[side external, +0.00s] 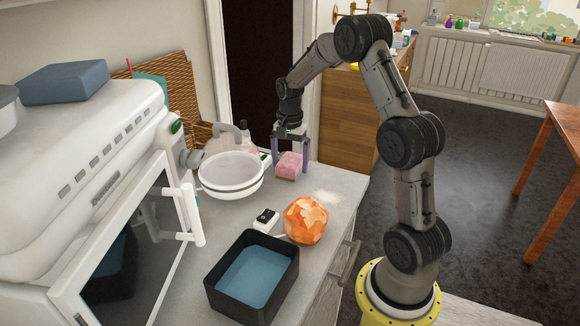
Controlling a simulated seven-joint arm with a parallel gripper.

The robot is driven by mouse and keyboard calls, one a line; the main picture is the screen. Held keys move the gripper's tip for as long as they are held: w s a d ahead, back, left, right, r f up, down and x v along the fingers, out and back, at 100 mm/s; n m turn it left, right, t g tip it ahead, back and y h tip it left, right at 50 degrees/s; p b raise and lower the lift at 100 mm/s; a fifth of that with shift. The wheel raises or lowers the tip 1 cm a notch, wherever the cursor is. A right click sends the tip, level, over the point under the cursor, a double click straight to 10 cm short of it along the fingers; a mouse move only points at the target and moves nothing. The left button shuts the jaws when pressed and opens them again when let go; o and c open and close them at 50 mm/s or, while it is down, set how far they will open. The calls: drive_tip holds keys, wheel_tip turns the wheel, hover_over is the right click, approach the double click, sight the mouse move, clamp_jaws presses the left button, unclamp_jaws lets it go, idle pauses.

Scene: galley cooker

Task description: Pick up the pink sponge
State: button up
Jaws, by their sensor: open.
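The pink sponge (289,165) lies on the grey counter, at the far end to the right of a white bowl. My gripper (291,162) points down over the sponge. Its two fingers are apart, one on the left and one on the right of the sponge. The fingertips reach down beside it. I cannot tell whether either finger touches the sponge. The sponge appears to rest on the counter.
The white bowl (230,187) stands close to the left of the sponge. An orange crumpled ball (305,220), a small black-and-white item (265,219) and a black bin with a blue inside (213,298) are nearer. A white cooker (82,185) with a glass door stands left.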

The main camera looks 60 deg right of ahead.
sight(290, 159)
drive_tip(key=c, duration=1.3)
drive_tip(key=shift+o, duration=0.2)
drive_tip(key=shift+r, duration=0.1)
drive_tip(key=shift+r, duration=0.4)
wheel_tip(290, 159, up, 2)
drive_tip(key=shift+r, duration=0.15)
drive_tip(key=s+a+r, duration=0.7)
drive_tip(key=s+r, duration=0.2)
drive_tip(key=s, duration=0.2)
drive_tip(key=shift+s+a+r, duration=0.35)
drive_tip(key=shift+s+r, duration=0.05)
